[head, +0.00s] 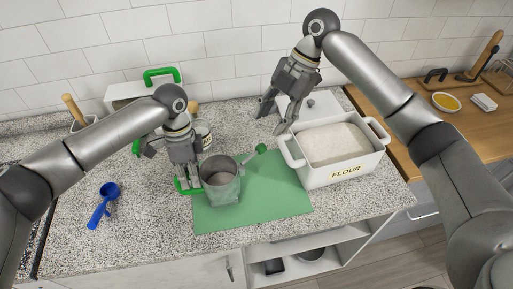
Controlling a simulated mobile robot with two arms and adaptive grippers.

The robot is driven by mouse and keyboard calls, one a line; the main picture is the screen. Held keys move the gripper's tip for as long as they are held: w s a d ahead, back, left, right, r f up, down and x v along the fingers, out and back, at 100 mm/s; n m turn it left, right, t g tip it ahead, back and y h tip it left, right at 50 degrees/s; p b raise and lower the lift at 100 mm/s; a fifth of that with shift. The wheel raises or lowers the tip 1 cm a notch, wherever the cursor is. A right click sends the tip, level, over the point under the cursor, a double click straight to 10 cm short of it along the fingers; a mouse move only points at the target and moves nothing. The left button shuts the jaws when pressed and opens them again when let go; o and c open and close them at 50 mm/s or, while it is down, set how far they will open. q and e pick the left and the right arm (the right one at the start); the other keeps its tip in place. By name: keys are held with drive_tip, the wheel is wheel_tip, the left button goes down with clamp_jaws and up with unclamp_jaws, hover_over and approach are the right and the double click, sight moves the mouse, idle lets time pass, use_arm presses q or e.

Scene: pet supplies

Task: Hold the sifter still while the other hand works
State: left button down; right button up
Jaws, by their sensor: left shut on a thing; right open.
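The sifter (221,186) is a grey metal cup that stands upright on the green mat (280,196). It has a green handle (182,186) on its left and a crank with a green knob (262,148) on its right. My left gripper (188,181) is shut on the green handle at the sifter's left side and partly covers it. My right gripper (272,120) is open and empty, behind and to the right of the knob, apart from it, near the flour bin's left end.
A white bin marked FLOUR (345,174), full of white flour, stands right of the mat. A white lid (314,103) lies behind it. A blue scoop (103,205) lies at left. A can (203,135) and a white box with a green handle (140,88) stand behind my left gripper.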

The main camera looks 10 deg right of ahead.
sight(256, 152)
drive_tip(key=x, duration=1.1)
drive_tip(key=shift+f, duration=0.1)
clamp_jaws()
